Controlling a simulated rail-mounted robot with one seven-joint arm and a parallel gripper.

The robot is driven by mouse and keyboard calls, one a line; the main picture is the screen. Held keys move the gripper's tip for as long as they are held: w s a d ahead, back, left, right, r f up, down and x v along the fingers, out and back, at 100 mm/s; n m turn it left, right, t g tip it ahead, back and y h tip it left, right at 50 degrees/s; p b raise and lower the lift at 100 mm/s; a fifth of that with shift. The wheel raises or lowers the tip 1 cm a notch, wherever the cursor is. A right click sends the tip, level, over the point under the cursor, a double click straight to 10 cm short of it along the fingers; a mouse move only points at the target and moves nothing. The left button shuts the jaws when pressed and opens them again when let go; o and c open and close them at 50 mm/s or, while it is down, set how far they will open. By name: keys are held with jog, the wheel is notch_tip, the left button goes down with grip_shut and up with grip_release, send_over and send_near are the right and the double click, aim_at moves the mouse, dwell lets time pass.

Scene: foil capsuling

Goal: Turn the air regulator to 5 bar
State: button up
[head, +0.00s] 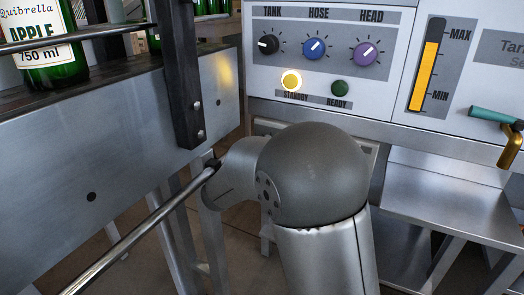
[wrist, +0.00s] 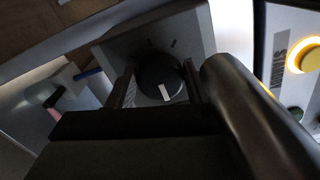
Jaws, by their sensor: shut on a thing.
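In the wrist view, a round black knob (wrist: 151,80) with a white pointer mark sits on a dark grey face with short tick marks; I take it to be the air regulator. My gripper (wrist: 158,84) has one finger on each side of the knob and is shut on it. No bar figures are readable on the face, so I cannot tell the setting. In the head view my arm covers the area below the control panel, and neither my gripper nor this knob shows there.
The yellow standby lamp (head: 291,80) is lit; the green ready lamp (head: 340,88) looks dark. A level gauge (head: 427,65) and a teal-handled valve (head: 494,114) are at right. A bottle conveyor (head: 110,130) stands at left.

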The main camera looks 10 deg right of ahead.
dwell(0.3)
jog(key=o, duration=1)
